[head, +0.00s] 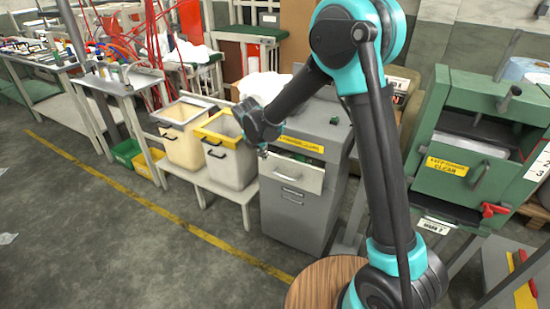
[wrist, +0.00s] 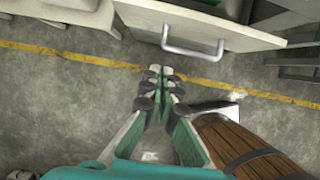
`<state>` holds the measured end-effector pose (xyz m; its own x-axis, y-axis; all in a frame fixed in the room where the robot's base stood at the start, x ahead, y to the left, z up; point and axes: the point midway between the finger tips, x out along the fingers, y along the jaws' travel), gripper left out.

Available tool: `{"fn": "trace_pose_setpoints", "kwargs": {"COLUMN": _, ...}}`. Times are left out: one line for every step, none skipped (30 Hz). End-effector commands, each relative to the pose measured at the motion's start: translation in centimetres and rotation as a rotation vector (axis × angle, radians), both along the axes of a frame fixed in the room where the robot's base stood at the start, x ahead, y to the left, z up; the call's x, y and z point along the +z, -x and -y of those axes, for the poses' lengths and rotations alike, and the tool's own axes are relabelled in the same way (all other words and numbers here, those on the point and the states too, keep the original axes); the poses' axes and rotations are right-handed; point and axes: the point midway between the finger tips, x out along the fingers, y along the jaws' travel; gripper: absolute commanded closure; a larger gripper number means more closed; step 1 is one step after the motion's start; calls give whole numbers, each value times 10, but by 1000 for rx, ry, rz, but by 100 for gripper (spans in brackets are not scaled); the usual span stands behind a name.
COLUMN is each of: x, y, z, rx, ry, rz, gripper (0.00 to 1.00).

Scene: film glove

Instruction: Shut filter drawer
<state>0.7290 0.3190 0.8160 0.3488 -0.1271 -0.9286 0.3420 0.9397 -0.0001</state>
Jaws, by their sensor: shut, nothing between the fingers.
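The filter drawer (head: 297,178) is the pale top drawer of a grey cabinet (head: 290,220). It stands partly open, and its open top and something green inside show behind the front. The drawer front (wrist: 240,45) and its metal bar handle (wrist: 193,51) fill the top of the wrist view. My gripper (head: 263,152) is at the drawer's upper left corner in the head view. In the wrist view my gripper (wrist: 161,74) has its fingertips together and empty, just below and left of the handle, apart from it. Whether it touches the drawer front cannot be told.
A round wooden top (head: 320,284) and a green machine (head: 475,150) are to the right. The floor in front is clear, with a yellow line (head: 150,195).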

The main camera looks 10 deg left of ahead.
Motion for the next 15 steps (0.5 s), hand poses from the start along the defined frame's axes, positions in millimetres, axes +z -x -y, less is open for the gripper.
{"fn": "trace_pose_setpoints", "kwargs": {"x": -2, "y": 4, "z": 0, "rx": 2, "ry": 0, "rz": 0, "gripper": 100}}
{"fn": "trace_pose_setpoints", "kwargs": {"x": -4, "y": 5, "z": 1, "rx": 2, "ry": 0, "rz": 0, "gripper": 100}}
{"fn": "trace_pose_setpoints", "kwargs": {"x": -7, "y": 3, "z": 1, "rx": 1, "ry": -1, "rz": 0, "gripper": 100}}
{"fn": "trace_pose_setpoints", "kwargs": {"x": -10, "y": 2, "z": 2, "rx": 0, "ry": 0, "rz": 0, "gripper": 100}}
{"fn": "trace_pose_setpoints", "kwargs": {"x": -14, "y": 0, "z": 2, "rx": 0, "ry": 0, "rz": 0, "gripper": 100}}
{"fn": "trace_pose_setpoints", "kwargs": {"x": -20, "y": -2, "z": 3, "rx": -1, "ry": 0, "rz": 0, "gripper": 100}}
{"fn": "trace_pose_setpoints", "kwargs": {"x": -25, "y": -4, "z": 4, "rx": -1, "ry": 0, "rz": 0, "gripper": 100}}
{"fn": "trace_pose_setpoints", "kwargs": {"x": -29, "y": -6, "z": 5, "rx": -2, "ry": -1, "rz": 0, "gripper": 100}}
{"fn": "trace_pose_setpoints", "kwargs": {"x": -36, "y": -9, "z": 5, "rx": -2, "ry": -1, "rz": 0, "gripper": 100}}
{"fn": "trace_pose_setpoints", "kwargs": {"x": -42, "y": -11, "z": 6, "rx": -1, "ry": 0, "rz": 0, "gripper": 100}}
{"fn": "trace_pose_setpoints", "kwargs": {"x": -47, "y": -13, "z": 7, "rx": -1, "ry": 0, "rz": 0, "gripper": 100}}
{"fn": "trace_pose_setpoints", "kwargs": {"x": -54, "y": -16, "z": 8, "rx": -1, "ry": -1, "rz": 0, "gripper": 100}}
{"fn": "trace_pose_setpoints", "kwargs": {"x": -59, "y": -17, "z": 8, "rx": 0, "ry": -1, "rz": 0, "gripper": 100}}
{"fn": "trace_pose_setpoints", "kwargs": {"x": -65, "y": -19, "z": 9, "rx": -1, "ry": -1, "rz": 0, "gripper": 100}}
{"fn": "trace_pose_setpoints", "kwargs": {"x": -72, "y": -22, "z": 10, "rx": -1, "ry": -1, "rz": 0, "gripper": 100}}
